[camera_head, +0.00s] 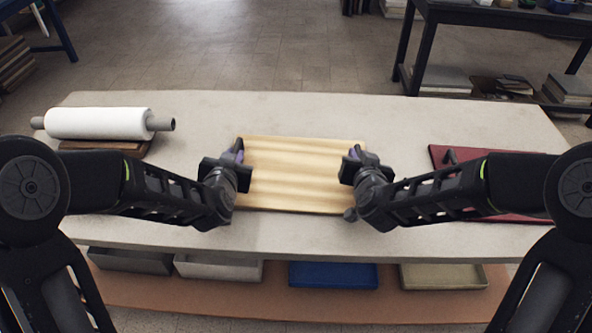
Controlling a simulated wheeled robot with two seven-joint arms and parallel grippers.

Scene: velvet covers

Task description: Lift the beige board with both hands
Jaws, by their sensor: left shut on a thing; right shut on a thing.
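The beige board (298,178) is a flat rectangle with light and darker bands, in the middle of the table in the head view. My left gripper (236,155) is shut on its left edge. My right gripper (354,158) is shut on its right edge. The fingertips are small and partly hidden by the grippers' own bodies. The board looks about level; I cannot tell whether it touches the table or is slightly above it.
A white roll (97,123) on a brown board (108,147) lies at the left of the pale table (300,238). A dark red board (440,153) lies at the right, partly behind my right arm. Several trays, one blue (333,275), sit on a lower shelf. Dark furniture (480,18) stands behind.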

